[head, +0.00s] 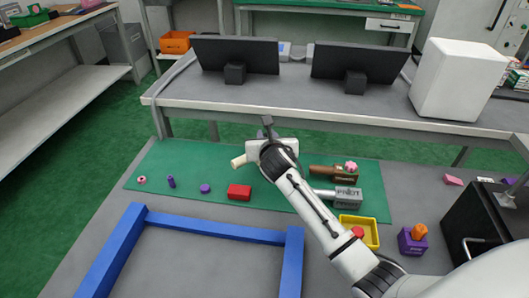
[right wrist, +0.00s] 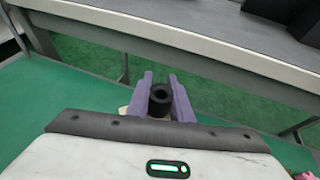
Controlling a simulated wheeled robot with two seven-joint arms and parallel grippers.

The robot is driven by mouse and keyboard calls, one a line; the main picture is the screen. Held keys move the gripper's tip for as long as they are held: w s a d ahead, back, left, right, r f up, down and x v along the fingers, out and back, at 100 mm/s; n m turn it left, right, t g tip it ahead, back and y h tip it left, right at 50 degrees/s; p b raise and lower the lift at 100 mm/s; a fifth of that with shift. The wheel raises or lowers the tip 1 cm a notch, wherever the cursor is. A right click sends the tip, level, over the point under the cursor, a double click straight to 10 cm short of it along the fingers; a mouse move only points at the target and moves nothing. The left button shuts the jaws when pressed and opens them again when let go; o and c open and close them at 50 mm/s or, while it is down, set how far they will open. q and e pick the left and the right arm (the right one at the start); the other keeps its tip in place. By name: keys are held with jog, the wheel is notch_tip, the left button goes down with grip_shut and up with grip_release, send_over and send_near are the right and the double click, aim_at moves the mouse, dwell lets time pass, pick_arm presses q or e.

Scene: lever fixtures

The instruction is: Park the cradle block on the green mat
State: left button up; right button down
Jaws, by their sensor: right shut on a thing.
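The green mat (head: 215,160) lies on the grey worktop, with several small things on it. My right gripper (head: 266,138) is above the mat's far side. In the right wrist view, a black round piece with a hole (right wrist: 160,98) sits between its two purplish fingers, and the gripper is shut on it. Its lower part is hidden by the gripper. Which thing is the cradle block I cannot tell for sure; a purple block (head: 411,243) with an orange piece on top stands right of the mat. My left gripper is out of view.
A blue frame (head: 220,230) stands in front. Monitors stand on the table behind.

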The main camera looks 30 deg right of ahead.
jog(key=shift+f, duration=0.3)
notch_tip(320, 180, down, 4)
jog(key=shift+r+b, duration=0.25)
jog(key=shift+b, duration=0.5)
jog(key=shift+r, duration=0.1)
jog(key=c, duration=1.6)
grip_release()
